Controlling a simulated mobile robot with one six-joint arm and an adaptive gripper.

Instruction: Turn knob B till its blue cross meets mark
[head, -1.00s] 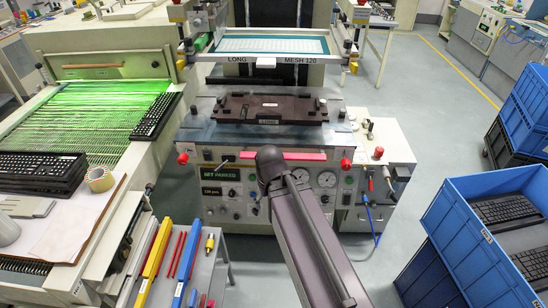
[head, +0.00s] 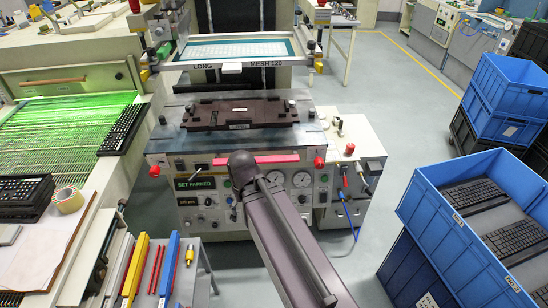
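The screen-printing machine stands in the middle, with its front control panel (head: 190,213) facing me. The panel carries a green-lit display reading "SET PARKED" (head: 195,183), round gauges (head: 302,179) and several small dark knobs. I cannot tell which knob is B, and no blue cross or mark can be made out at this size. Red knobs sit at the left (head: 155,171) and right (head: 319,162) front corners of the machine. My arm reaches up from the bottom toward the panel and covers part of it. My gripper is not visible.
A brown fixture (head: 240,112) lies on the machine bed below the raised screen frame (head: 240,63). A green-lit conveyor (head: 60,125) is at left, a tool cart with coloured bars (head: 165,265) front left. Blue crates (head: 440,230) with keyboards stand at right. Grey floor is clear between.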

